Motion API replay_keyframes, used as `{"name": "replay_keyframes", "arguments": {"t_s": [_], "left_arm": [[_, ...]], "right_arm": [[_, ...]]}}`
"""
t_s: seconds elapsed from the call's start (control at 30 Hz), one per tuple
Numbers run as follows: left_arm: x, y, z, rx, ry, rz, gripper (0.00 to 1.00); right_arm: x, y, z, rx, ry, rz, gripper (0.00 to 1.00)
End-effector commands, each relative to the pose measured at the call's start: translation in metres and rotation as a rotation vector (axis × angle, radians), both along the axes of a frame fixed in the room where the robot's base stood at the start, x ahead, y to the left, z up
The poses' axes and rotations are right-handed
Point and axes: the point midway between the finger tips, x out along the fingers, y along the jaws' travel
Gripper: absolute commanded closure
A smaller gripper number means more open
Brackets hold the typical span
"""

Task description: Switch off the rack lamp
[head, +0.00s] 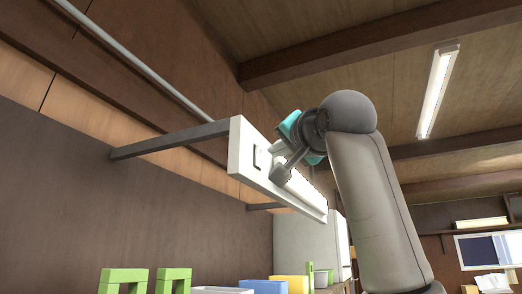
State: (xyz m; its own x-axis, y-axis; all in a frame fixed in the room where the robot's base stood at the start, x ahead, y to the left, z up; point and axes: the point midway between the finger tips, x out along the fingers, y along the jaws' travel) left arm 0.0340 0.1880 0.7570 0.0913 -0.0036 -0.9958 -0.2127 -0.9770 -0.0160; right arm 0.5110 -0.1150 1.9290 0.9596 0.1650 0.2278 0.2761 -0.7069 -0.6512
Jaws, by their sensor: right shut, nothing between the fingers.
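The rack lamp (240,168) is a long white bar hung on dark brackets from the wall, running away to the right. A small dark-edged square switch (256,157) shows on its near end face. My right gripper (277,162) is shut and empty, just right of the switch and in front of the lamp's bar. A small gap shows between the switch and the gripper; I cannot tell whether the gripper touches the lamp. My arm and gripper hide part of the lamp's middle. My left gripper is not in view.
Dark brackets (170,142) hold the lamp off the wall. Below stand green frames (125,273), a blue box (263,287) and a tall pale cabinet (300,243). A lit ceiling lamp (437,90) hangs at upper right. The space left of the lamp's end, under the bracket, is clear.

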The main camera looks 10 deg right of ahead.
Motion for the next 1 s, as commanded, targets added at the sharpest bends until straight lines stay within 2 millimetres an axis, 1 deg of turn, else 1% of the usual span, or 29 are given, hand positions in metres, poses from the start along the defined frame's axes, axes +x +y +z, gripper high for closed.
{"name": "replay_keyframes", "arguments": {"t_s": [0.53, 0.8, 1.0], "left_arm": [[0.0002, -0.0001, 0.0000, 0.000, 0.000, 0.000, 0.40], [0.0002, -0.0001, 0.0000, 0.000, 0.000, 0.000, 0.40], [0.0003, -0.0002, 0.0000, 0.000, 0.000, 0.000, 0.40]], "right_arm": [[0.0001, 0.0001, 0.0001, 0.000, 0.000, 0.000, 1.00], [0.0039, 0.0068, 0.0012, 0.000, -0.001, 0.001, 1.00], [0.0046, 0.0071, 0.0013, 0.000, -0.001, 0.001, 1.00]]}}
